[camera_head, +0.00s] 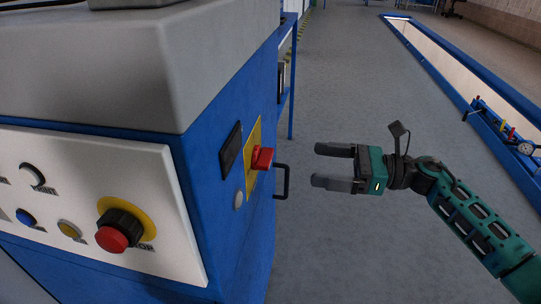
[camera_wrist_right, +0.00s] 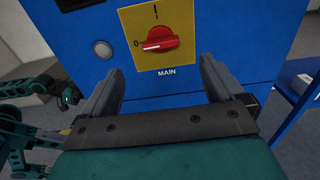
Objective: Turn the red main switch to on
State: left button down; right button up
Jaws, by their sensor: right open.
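The red main switch (camera_head: 262,158) sticks out from a yellow plate (camera_head: 252,140) on the side of the blue cabinet. In the right wrist view, the red switch (camera_wrist_right: 161,41) has its white-marked handle lying level, pointing left at the 0. The I mark is at the top of the plate, and MAIN is printed below. My right gripper (camera_head: 319,166) is open and empty, facing the switch with a clear gap. In the right wrist view, its fingers (camera_wrist_right: 160,70) stand either side of and below the switch. A teal part of my other arm shows at that view's left edge; its jaws are unclear.
A black handle (camera_head: 284,182) juts from the cabinet just beyond the switch. A white front panel (camera_head: 80,200) carries a red stop button (camera_head: 112,239) and several other buttons. A round light button (camera_head: 239,199) sits near the yellow plate. The grey floor beyond is clear.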

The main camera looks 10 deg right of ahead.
aim_at(272, 157)
jog(key=x, duration=1)
jog(key=shift+w+a+p, duration=0.15)
jog(key=shift+a+p, duration=0.15)
jog(key=shift+a, duration=0.05)
jog(key=shift+c, duration=0.4)
jog(key=c, duration=1)
jog(key=shift+o, duration=0.2)
